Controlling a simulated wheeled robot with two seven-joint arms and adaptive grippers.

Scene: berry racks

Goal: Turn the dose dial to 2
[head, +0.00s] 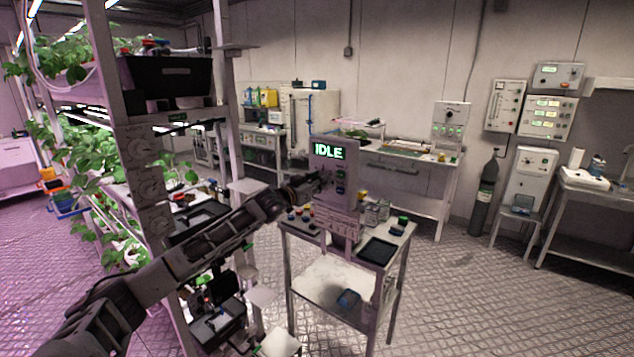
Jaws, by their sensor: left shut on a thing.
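A grey control box (335,165) stands on a small metal cart, with a lit green display (329,151) reading IDLE. My left arm reaches in from the lower left. Its gripper (318,183) is at the left part of the box's front face, below the display, and is shut on a small knob there, which I take to be the dose dial. The gripper hides the knob, so its pointer and numbers cannot be read. Small buttons (340,176) show on the box right of the gripper. My right gripper is not in view.
The metal cart (300,262) carries a black tray (378,250), small coloured items and a blue item on its lower shelf. A plant rack post with dials (148,184) stands close on the left. The floor (470,300) to the right is open.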

